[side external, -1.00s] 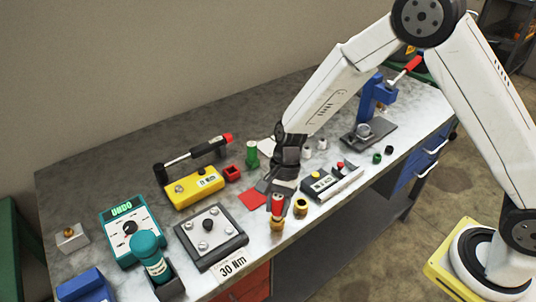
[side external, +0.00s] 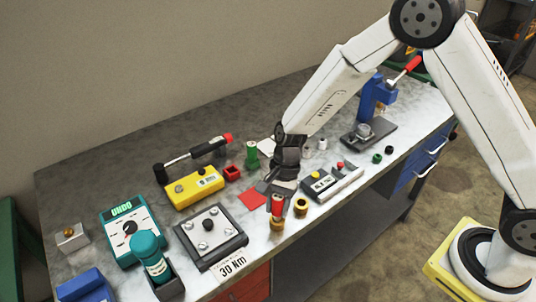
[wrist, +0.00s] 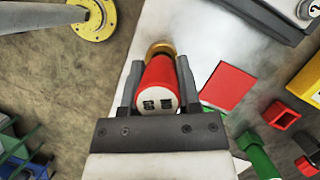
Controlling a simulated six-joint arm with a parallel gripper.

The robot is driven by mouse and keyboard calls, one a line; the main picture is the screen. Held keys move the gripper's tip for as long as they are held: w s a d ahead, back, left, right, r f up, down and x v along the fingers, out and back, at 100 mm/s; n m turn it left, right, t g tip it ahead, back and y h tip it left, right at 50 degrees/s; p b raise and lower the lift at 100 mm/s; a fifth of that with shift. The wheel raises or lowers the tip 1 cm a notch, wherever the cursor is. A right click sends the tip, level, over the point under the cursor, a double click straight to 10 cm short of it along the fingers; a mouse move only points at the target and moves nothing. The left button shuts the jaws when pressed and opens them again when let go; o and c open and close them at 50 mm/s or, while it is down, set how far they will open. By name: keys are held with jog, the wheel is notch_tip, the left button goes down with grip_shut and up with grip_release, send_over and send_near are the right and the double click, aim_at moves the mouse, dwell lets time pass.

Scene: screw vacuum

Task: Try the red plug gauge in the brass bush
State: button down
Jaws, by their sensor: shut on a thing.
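The red plug gauge (side external: 277,206) stands about upright between the fingers of my gripper (side external: 276,198), near the front edge of the bench. My gripper is shut on it. A brass bush (side external: 277,225) is directly below the gauge in the side view. In the wrist view the gauge (wrist: 159,85) is between both fingers, and a brass rim (wrist: 161,47) shows beyond it. The gauge hides the bore, so I cannot tell how far in its lower end is. A second brass piece with a dark opening (side external: 301,206) stands just to the right.
A dark plate with bolts (side external: 211,236) is to the left.

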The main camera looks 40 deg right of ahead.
aim_at(276, 199)
jog(key=shift+r, duration=0.15)
jog(key=shift+r, duration=2.8)
jog(key=shift+f, duration=0.25)
jog(key=shift+f, duration=2.45)
jog(key=shift+f, duration=0.1)
dwell(0.3)
jog(key=shift+r, duration=2.7)
jog(key=shift+r, duration=0.1)
